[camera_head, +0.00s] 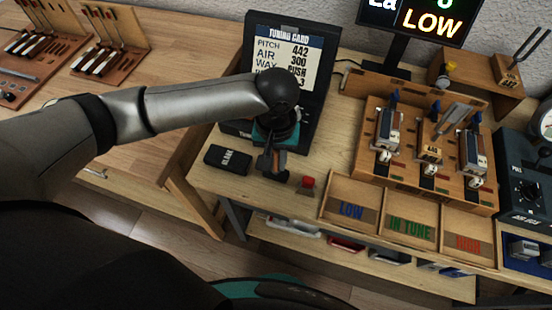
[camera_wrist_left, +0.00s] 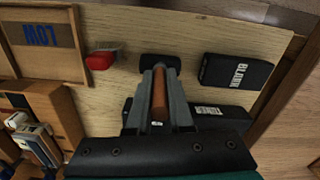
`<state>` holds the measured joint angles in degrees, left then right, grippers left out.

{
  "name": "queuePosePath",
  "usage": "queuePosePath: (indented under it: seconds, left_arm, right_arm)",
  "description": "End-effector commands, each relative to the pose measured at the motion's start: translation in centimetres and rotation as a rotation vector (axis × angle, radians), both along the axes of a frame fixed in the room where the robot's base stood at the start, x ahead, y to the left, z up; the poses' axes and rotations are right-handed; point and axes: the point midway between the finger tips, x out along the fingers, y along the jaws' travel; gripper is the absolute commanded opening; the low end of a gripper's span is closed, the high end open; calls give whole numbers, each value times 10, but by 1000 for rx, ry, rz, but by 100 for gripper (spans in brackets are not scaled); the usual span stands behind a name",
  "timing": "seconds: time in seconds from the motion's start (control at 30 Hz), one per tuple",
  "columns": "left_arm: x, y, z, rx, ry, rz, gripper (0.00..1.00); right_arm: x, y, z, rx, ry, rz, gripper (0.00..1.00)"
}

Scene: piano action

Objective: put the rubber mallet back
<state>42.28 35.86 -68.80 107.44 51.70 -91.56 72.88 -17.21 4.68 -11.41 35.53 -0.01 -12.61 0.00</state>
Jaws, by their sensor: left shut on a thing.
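My left gripper (camera_head: 271,163) is low over the front of the bench, just in front of the tuning card stand. In the left wrist view the gripper (camera_wrist_left: 160,85) is shut on the brown handle (camera_wrist_left: 159,98) of the rubber mallet. The mallet's black head (camera_wrist_left: 160,61) shows just beyond the fingertips. In the head view the mallet is mostly hidden by the gripper. I cannot tell whether its head touches the bench. My right gripper is not in view.
A black BLANK block (camera_head: 228,159) lies left of the gripper, and a red-topped piece (camera_head: 307,182) stands right of it. The tuning card stand (camera_head: 318,100) is behind. Trays marked LOW (camera_head: 349,197), IN TUNE and a third stand right. The bench's front edge is close.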

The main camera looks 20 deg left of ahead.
Motion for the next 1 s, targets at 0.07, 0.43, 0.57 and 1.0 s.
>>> queuePosePath:
  seconds: [0.07,0.43,0.57,1.0]
  left_arm:
    - [0,0,-1,0,0,0,0]
    - [0,0,-2,0,0,0,49]
    - [0,0,-2,0,0,0,49]
    - [1,0,58,-1,-4,0,49]
  right_arm:
    - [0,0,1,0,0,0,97]
    - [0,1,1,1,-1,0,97]
    - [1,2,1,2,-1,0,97]
    - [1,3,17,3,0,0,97]
